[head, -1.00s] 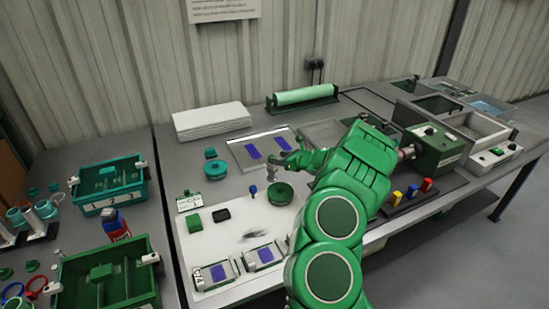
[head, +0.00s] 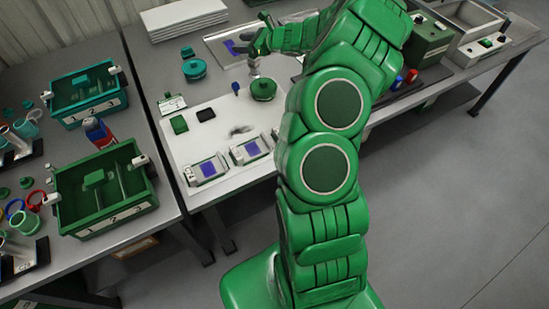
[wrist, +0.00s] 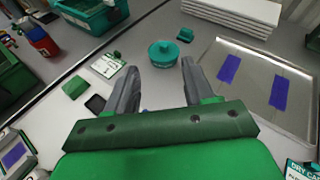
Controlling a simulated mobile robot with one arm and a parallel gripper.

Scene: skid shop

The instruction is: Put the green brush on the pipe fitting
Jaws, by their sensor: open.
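My gripper (head: 253,66) is open and empty above the white mat, just behind a round green disc-shaped piece (head: 263,88). Its two grey fingers (wrist: 158,72) are spread in the wrist view. A teal round piece with a knob (head: 195,69) stands beyond the fingertips, and it also shows in the wrist view (wrist: 164,54). A green block (head: 179,124) lies on the mat beside a small black block (head: 206,114). I cannot tell for sure which piece is the green brush or which is the pipe fitting.
A teal bin (head: 86,93) and a green bin (head: 105,190) stand on the left table. A metal tray (wrist: 252,82) with blue strips lies right of the teal piece. White sheets (head: 184,18) are stacked at the back. Two devices (head: 208,169) sit at the mat's front.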

